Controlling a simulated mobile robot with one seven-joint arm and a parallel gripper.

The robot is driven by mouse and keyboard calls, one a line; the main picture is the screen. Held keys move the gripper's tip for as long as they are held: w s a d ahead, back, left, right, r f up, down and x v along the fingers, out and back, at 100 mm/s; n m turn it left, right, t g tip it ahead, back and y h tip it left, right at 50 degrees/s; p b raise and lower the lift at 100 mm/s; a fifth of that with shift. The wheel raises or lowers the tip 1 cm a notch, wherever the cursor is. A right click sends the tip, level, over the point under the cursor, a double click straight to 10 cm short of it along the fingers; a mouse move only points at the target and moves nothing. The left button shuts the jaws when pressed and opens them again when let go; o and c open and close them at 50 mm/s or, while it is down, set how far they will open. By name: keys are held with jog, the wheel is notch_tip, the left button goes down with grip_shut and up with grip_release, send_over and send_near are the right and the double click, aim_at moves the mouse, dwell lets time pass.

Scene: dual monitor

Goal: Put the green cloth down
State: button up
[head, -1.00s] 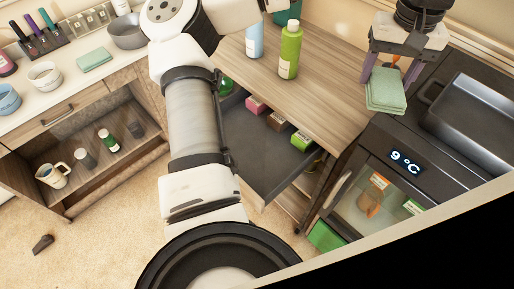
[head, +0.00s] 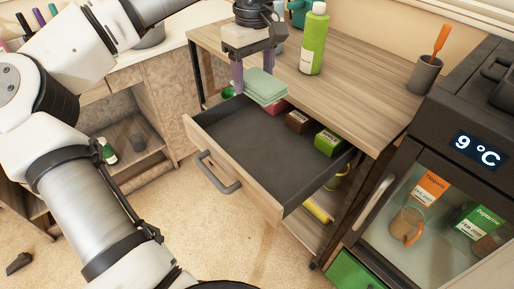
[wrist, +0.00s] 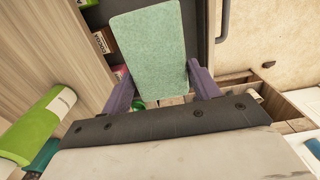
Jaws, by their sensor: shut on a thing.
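The folded green cloth (head: 265,88) is held in my gripper (head: 254,74), above the back left part of the open drawer (head: 240,155). In the wrist view the cloth (wrist: 150,50) spans the space between the two purple fingers of my gripper (wrist: 165,88). The fingers are shut on it. The cloth partly hides a pink box (head: 280,106) in the drawer. Whether the cloth touches anything below cannot be told.
A brown box (head: 298,121) and a green box (head: 328,143) lie along the drawer's back right side. A green bottle (head: 314,40) and a cup (head: 425,74) with an orange-handled tool stand on the wooden top. A small fridge (head: 440,190) is at right. The drawer's front floor is clear.

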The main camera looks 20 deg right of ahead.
aim_at(255, 146)
notch_tip(255, 146, down, 18)
jog(key=shift+f+b, duration=0.1)
jog(key=shift+b, duration=0.65)
jog(key=shift+f, duration=0.15)
jog(key=o, duration=0.9)
notch_tip(255, 146, up, 12)
jog(key=shift+r+p, duration=0.2)
jog(key=shift+p, duration=0.35)
